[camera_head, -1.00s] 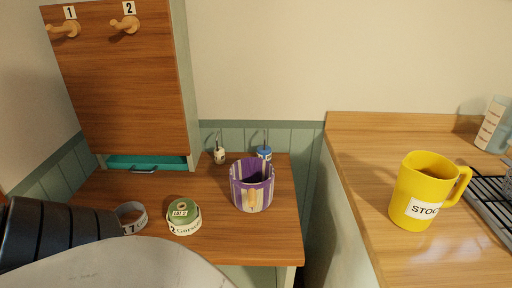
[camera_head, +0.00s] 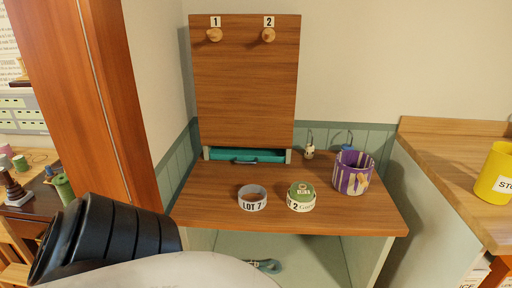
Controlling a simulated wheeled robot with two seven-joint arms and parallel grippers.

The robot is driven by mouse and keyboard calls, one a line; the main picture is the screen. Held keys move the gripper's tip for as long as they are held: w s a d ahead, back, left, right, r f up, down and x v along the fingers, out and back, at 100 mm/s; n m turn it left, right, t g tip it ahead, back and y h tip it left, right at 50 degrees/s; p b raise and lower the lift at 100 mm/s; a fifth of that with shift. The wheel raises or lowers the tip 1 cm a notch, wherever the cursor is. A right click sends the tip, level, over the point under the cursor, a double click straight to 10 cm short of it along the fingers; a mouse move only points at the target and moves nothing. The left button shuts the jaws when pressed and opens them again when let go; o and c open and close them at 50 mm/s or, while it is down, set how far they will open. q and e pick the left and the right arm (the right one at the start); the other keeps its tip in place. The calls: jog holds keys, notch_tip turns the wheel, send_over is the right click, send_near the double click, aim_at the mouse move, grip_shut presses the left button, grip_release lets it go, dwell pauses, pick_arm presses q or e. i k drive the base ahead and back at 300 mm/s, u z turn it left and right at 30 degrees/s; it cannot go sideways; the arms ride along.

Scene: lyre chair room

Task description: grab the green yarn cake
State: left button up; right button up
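The green yarn cake (camera_head: 302,190) sits on the wooden table, right of centre. A white paper band marked "LOT 2" (camera_head: 301,205) is around its lower part. A separate white band marked "LOT 7" (camera_head: 252,198) stands to its left, apart from it. My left arm's black ribbed part shows at the lower left, well away from the yarn cake. Neither gripper's fingers are in view.
A purple striped container (camera_head: 352,173) stands right of the yarn cake. Behind are a pegged wooden board (camera_head: 246,85) and a teal drawer (camera_head: 247,155). A yellow mug (camera_head: 494,174) stands on the right counter (camera_head: 455,150). A tall brown cabinet (camera_head: 75,80) rises at left.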

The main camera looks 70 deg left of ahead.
aim_at(300, 191)
jog(key=k, duration=0.15)
jog(key=u, duration=1.35)
